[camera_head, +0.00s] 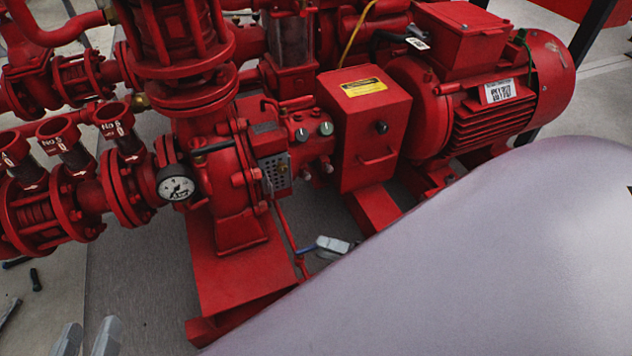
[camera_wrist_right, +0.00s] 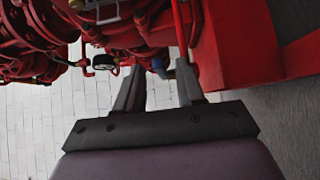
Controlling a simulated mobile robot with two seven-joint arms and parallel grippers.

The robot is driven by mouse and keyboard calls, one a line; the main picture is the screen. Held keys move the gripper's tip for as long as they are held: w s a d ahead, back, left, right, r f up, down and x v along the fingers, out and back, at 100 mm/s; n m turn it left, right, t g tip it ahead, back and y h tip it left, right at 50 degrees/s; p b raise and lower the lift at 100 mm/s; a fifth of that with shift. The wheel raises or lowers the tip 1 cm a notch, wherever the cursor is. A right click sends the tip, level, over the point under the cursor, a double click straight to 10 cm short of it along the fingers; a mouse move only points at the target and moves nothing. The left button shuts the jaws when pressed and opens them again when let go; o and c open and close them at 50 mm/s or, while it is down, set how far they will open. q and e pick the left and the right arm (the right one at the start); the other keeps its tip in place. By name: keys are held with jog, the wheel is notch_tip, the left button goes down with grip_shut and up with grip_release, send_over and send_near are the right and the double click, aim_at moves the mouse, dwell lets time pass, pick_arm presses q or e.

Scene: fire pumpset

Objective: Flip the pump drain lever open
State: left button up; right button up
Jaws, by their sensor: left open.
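The pump drain lever is a small blue handle (camera_head: 306,248) low beside the red pump, at the lower end of a thin red pipe. In the right wrist view the blue lever (camera_wrist_right: 159,68) lies between and just beyond my fingertips. My right gripper (camera_wrist_right: 160,76) is open, its two dark fingers apart with nothing held. In the head view, its grey fingertips (camera_head: 334,244) show just right of the blue handle; my arm hides the rest. Contact cannot be told. My left gripper (camera_head: 92,328) is open and empty at the lower left, away from the pump.
The red pump (camera_head: 222,190) with a pressure gauge (camera_head: 176,183) stands behind the lever. A red control box (camera_head: 364,130) and motor (camera_head: 480,90) are at the right. Red base rails (camera_head: 240,280) run below. The grey floor (camera_head: 130,260) at front left is mostly clear.

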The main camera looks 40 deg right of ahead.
aim_at(311, 249)
jog(key=shift+x, duration=1.5)
grip_shut()
